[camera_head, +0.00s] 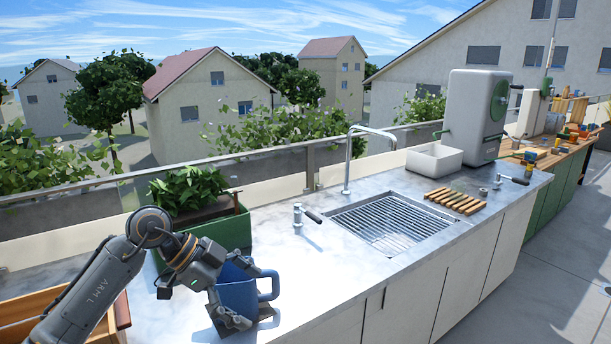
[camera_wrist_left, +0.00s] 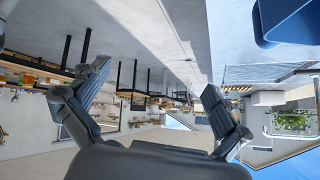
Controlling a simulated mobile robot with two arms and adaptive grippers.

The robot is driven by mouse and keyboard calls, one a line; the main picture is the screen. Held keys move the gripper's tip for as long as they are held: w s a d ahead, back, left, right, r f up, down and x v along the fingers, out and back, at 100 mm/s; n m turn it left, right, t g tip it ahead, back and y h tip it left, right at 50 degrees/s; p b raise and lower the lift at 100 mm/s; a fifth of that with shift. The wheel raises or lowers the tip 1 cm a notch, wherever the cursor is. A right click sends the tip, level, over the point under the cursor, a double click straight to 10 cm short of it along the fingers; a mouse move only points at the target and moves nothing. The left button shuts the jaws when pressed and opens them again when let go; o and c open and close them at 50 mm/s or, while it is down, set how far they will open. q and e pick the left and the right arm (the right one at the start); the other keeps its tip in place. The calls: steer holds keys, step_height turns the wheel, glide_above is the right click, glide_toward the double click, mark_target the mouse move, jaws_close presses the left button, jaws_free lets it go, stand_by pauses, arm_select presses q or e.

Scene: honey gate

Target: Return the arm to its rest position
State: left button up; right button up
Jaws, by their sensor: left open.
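My left arm reaches in from the left in the head view, and my left gripper (camera_head: 232,292) is at the blue mug (camera_head: 240,297) on the light counter (camera_head: 330,265). The gripper overlaps the mug's left side in this view, so I cannot tell whether they touch. The mug is upright, its handle to the right. In the left wrist view, my left gripper (camera_wrist_left: 158,80) has its fingers spread with nothing between them. A blue part of the mug (camera_wrist_left: 285,22) shows at the upper right there, outside the fingers. My right gripper is not in view.
A green planter (camera_head: 235,230) stands behind, and a wooden crate (camera_head: 25,305) is at the lower left. A small tap (camera_head: 298,217), the sink grid (camera_head: 390,222) and a tall faucet (camera_head: 348,160) are further right.

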arm_select(q)
steer(key=s+d+r+m+t+h, duration=0.2)
steer(key=s+d+r+t+h, duration=0.15)
steer(key=d+r+h, duration=0.5)
steer(key=w+a+f+n+t+y, duration=0.15)
steer(key=a+n+t+y, duration=0.55)
steer(key=n+t, duration=0.8)
steer(key=s+a+f+n+g+y, duration=0.2)
steer(key=s+a+f+n+y, duration=0.15)
steer(key=a+f+y, duration=0.45)
steer(key=s+a+f+n+g+y, duration=0.2)
steer(key=a+f+n+g+y, duration=0.15)
steer(key=f, duration=0.75)
steer(key=s+f+m+g+h, duration=0.15)
steer(key=s+f+g, duration=0.35)
steer(key=s+f, duration=0.5)
steer(key=s+f+m+g, duration=0.2)
steer(key=s+f+g, duration=0.35)
steer(key=s, duration=0.85)
step_height(320, 180, down, 25)
steer(key=g, duration=0.2)
steer(key=s+a+f, duration=0.3)
steer(key=s+f, duration=1.3)
steer(key=s, duration=0.1)
steer(key=shift+s+f+g, duration=0.15)
steer(key=shift+s+g, duration=0.1)
steer(key=shift+g, duration=0.1)
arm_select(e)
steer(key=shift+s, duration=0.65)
